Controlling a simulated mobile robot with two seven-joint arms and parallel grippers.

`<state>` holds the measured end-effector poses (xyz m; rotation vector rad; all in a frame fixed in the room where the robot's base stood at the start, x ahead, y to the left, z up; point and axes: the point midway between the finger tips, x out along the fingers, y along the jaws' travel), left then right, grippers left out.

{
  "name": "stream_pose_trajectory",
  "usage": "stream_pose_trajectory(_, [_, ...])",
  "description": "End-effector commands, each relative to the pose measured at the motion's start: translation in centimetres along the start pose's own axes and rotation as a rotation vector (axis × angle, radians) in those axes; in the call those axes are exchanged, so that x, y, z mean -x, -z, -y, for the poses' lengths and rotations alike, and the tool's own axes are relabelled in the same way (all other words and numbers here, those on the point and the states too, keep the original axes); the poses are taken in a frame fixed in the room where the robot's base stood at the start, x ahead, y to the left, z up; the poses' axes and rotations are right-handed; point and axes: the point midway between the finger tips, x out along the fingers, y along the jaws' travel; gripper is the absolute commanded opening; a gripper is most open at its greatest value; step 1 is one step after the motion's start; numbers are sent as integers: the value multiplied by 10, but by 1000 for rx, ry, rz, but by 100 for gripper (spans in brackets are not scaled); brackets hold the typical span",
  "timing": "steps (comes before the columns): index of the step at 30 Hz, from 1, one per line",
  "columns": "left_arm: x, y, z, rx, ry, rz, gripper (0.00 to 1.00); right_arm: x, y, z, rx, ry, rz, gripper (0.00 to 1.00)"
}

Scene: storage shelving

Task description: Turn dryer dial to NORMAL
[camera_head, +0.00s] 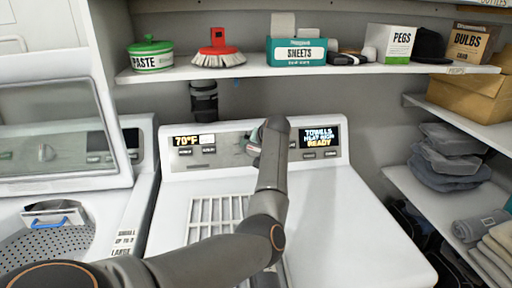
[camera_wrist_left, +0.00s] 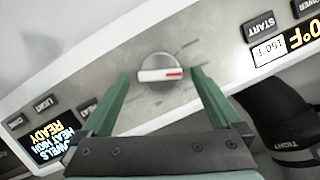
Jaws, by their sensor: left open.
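The dryer (camera_head: 345,225) has a grey control panel with a round dial in its middle. In the left wrist view the dial (camera_wrist_left: 160,67) is silver with a white grip bar lying nearly level, its red mark at the right end. Tick marks surround it; their labels are too small to read. My left gripper (camera_wrist_left: 160,77) is open, with one green finger on each side of the dial and gaps between. In the head view my left gripper (camera_head: 257,138) is at the panel and mostly hides the dial. My right gripper is not in view.
The right display (camera_head: 319,136) reads TOWELS, HEAT HIGH, READY; the left display (camera_head: 194,140) reads 70°F. Buttons sit beside both. A shelf (camera_head: 300,69) with boxes, a brush and a paste tub hangs above. A washer (camera_head: 140,215) with raised lid stands left.

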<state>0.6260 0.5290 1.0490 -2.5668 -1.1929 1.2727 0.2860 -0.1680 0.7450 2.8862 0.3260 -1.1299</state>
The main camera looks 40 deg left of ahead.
Motion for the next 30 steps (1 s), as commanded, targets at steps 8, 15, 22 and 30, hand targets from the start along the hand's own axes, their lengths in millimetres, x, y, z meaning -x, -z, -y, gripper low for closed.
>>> stream_pose_trajectory(8, [-5,0,0,1,0,0,98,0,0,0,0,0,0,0])
stream_pose_trajectory(15, [-4,0,0,0,1,0,82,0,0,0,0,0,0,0])
stream_pose_trajectory(22, [-4,0,0,0,1,0,56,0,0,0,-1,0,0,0])
stream_pose_trajectory(30, [-4,0,0,0,1,0,26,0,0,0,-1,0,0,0])
